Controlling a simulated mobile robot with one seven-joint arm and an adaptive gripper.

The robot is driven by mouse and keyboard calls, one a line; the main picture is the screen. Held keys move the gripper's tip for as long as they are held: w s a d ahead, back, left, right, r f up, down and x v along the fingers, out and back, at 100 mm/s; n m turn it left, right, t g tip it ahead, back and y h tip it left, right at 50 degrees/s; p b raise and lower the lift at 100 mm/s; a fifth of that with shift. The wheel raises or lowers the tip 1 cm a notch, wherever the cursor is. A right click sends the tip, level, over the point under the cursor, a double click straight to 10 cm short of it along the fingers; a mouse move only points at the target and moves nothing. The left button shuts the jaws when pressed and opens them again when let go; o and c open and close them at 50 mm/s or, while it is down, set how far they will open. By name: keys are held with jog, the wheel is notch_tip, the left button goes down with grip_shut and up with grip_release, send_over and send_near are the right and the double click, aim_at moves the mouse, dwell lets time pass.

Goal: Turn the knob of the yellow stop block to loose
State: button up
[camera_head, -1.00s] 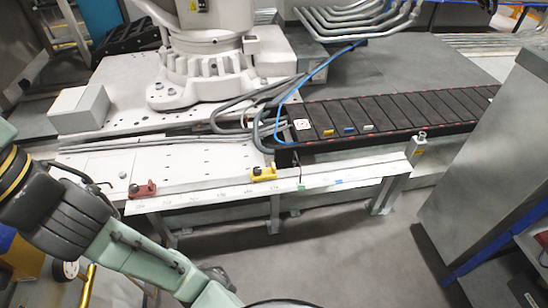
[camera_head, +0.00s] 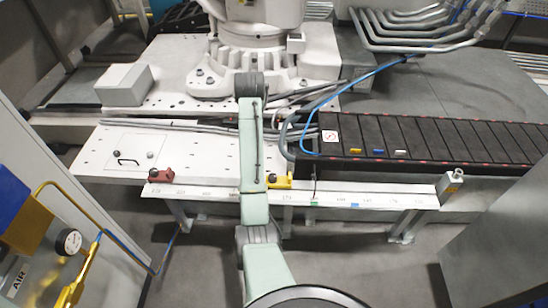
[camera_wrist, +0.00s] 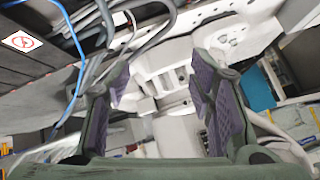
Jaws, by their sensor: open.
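The yellow stop block (camera_head: 283,181) sits on the white scale rail (camera_head: 340,195) at the front edge of the white bench. My arm crosses in front of the bench just left of it and may cover its left end. Its knob is too small to make out. My gripper (camera_wrist: 160,98) is open in the wrist view, with purple-padded fingers and nothing held between them. I cannot make out the gripper in the head view. The yellow block does not show clearly in the wrist view, where the fingers face the white robot base (camera_wrist: 172,140) and grey cables.
A red stop block (camera_head: 160,175) sits farther left on the rail. A black slatted conveyor (camera_head: 430,140) runs to the right. Grey cables and a blue hose (camera_head: 370,74) loop above the bench. A grey cabinet (camera_head: 505,225) stands at right, and a gauge (camera_head: 69,242) at lower left.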

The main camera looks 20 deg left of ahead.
jog(key=s+d+f+m+g+h, duration=0.1)
jog(key=s+d+f+m+g, duration=0.15)
jog(key=d+f, duration=0.35)
jog(key=g+h, duration=0.2)
jog(key=g, duration=0.3)
send_near(273, 176)
jog(key=shift+m, duration=0.45)
notch_tip(273, 176, down, 9)
jog(key=shift+a+p, duration=0.1)
jog(key=shift+p, duration=0.75)
jog(key=c, duration=1.2)
jog(key=shift+o, duration=0.2)
